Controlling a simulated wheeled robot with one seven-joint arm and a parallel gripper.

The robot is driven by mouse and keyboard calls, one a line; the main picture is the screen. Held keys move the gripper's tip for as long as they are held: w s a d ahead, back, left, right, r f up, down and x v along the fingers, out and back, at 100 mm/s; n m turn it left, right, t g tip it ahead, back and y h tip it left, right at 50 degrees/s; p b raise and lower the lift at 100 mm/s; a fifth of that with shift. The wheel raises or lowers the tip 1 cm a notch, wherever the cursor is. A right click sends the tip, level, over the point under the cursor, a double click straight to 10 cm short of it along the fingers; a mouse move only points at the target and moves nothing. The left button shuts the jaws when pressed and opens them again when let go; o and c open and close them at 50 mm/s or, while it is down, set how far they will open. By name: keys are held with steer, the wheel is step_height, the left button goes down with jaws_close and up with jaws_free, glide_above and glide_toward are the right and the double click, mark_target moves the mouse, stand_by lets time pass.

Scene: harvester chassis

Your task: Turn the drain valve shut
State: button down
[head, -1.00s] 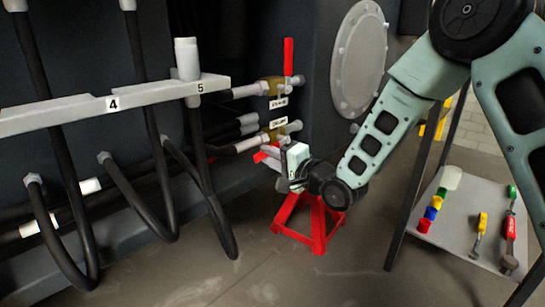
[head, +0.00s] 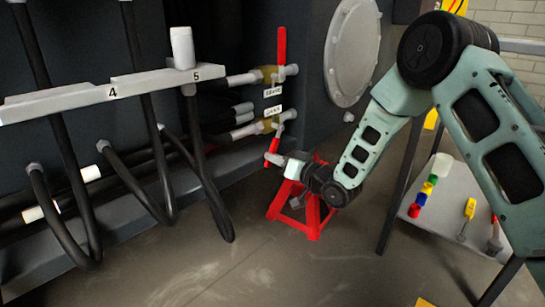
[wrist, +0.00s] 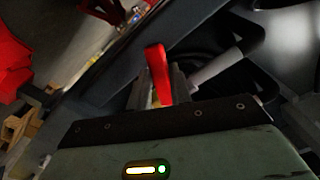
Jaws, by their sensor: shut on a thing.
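Two valves with brass-coloured bodies stand one above the other on the dark chassis wall. The lower valve (head: 266,126) has a red lever (head: 274,146) that hangs down, slightly tilted to the left. The upper valve (head: 268,73) has its red lever (head: 281,46) standing upright. Small labels sit between them, too blurred to read surely. My gripper (head: 274,160) is at the low end of the lower lever and shut on it. In the wrist view the red lever (wrist: 158,74) stands between the jaws (wrist: 156,92); its gripped part is partly hidden.
A red stand (head: 314,215) is on the floor just below my gripper. Hoses hang from a numbered rail (head: 145,77) on the left. A round bolted cover (head: 352,50) is on the wall. A grey table (head: 435,228) with coloured items stands at right.

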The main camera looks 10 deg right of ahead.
steer(key=shift+w+d+f+n+p, duration=0.1)
steer(key=shift+w+d+f+n, duration=0.1)
steer(key=shift+w+d+n, duration=0.55)
steer(key=shift+w+d+f+n+p, duration=0.1)
steer(key=shift+d+f+n, duration=0.2)
steer(key=shift+n, duration=0.8)
steer(key=shift+w+d+f+n+p, duration=0.1)
steer(key=shift+w+d+n, duration=0.25)
steer(key=shift+d+n, duration=0.45)
steer(key=shift+a+n, duration=0.1)
steer(key=shift+n, duration=0.15)
steer(key=c, duration=1.3)
jaws_free()
steer(key=shift+o, duration=0.2)
steer(key=shift+r, duration=0.1)
steer(key=p+v, duration=0.6)
steer(key=v, duration=1.1)
steer(key=shift+s+p, duration=0.15)
steer(key=shift+p, duration=0.25)
